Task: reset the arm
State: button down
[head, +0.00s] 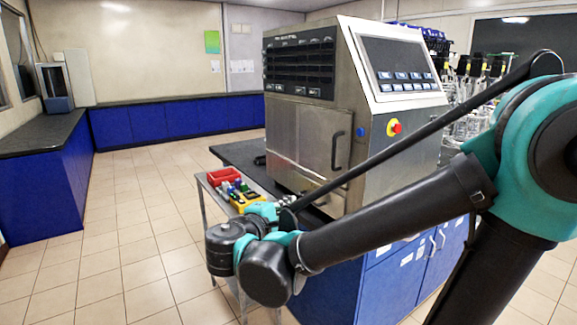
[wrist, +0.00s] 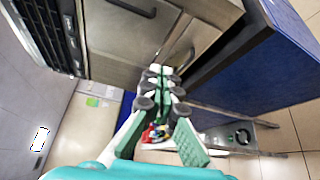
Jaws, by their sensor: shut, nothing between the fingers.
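My arm stretches across the right side of the head view and bends down toward the lower middle. My gripper is mostly hidden there behind the wrist links. In the wrist view my gripper (wrist: 160,75) shows its green and white fingers with dark round joints. The fingers meet at the tips and hold nothing. The steel bioreactor cabinet (head: 395,145) stands just behind my forearm in the head view. Its steel front (wrist: 125,42) also fills the top of the wrist view, beyond the fingertips. I cannot tell the exact gap between fingers and cabinet.
A small side table near my wrist bears a red bin (head: 224,176) and a yellow tray (head: 246,200) of small items. The dark bench (head: 238,153) over blue cupboards carries the cabinet. Glass vessels (head: 470,125) stand at the right. Tiled floor (head: 130,230) is clear at the left.

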jog(key=d+f+m+g, duration=0.5)
jog(key=d+f+g, duration=0.2)
jog(key=d+f, duration=0.7)
jog(key=s+d+f+m+g+y, duration=0.3)
jog(key=s+d+f+m+y, duration=0.2)
jog(key=f, duration=0.8)
jog(key=s+m+y, duration=0.2)
jog(key=s+m, duration=0.1)
jog(key=m, duration=0.1)
jog(key=shift+s+m+g+y, duration=0.3)
jog(key=shift+g, duration=0.1)
jog(key=shift+d, duration=0.1)
